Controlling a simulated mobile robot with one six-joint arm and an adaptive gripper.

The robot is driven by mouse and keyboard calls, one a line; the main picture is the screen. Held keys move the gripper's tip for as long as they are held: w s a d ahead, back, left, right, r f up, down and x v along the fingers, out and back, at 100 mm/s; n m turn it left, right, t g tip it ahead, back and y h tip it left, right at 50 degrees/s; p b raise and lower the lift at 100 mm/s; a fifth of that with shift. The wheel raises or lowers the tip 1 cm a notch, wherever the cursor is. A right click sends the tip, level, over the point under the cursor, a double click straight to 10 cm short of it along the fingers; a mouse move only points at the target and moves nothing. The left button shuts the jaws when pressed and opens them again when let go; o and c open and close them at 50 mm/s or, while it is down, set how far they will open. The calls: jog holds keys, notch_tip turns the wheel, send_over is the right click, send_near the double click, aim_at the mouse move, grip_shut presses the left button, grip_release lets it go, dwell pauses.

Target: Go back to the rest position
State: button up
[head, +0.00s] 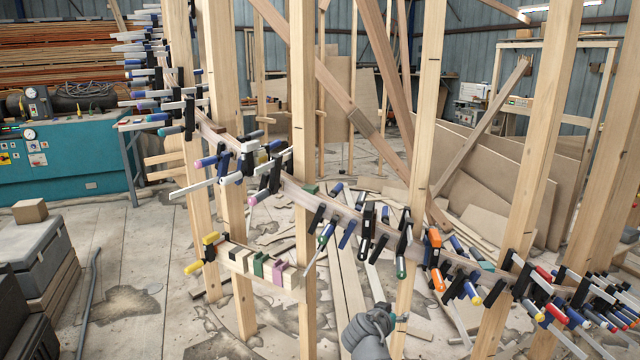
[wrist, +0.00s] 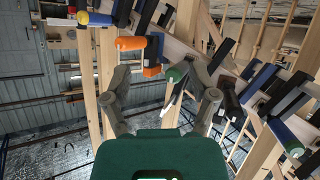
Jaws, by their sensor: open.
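My gripper (wrist: 160,84) is open in the wrist view, with its two grey fingers spread apart and nothing held between them. Beyond the fingers is a curved wooden stringer (wrist: 228,65) lined with clamps. An orange-handled clamp (wrist: 131,43) and a green-tipped clamp (wrist: 177,73) appear between or just beyond the fingers; I cannot tell whether they touch. In the head view a dark grey part of my arm (head: 368,330) shows at the bottom, right of centre, below the stringer (head: 340,208). The fingers cannot be made out there.
Tall wooden posts (head: 304,150) stand around the stringer. Many clamps stick out along it, including an orange one (head: 436,262). A short wooden block with clamps (head: 258,266) is fixed at left centre. Grey cases (head: 40,245) stand at left. Planks and debris litter the floor.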

jog(key=s+a+f+n+g+y, duration=0.2)
jog(key=s+f+n+g+y, duration=0.3)
jog(key=s+f+g+y, duration=0.5)
jog(key=s+r+h+p, duration=0.2)
jog(key=s+r+p, duration=0.1)
jog(key=r+p, duration=1.6)
jog(key=shift+g+p, duration=0.3)
jog(key=shift+p, duration=0.3)
jog(key=shift+a, duration=0.1)
dwell(0.4)
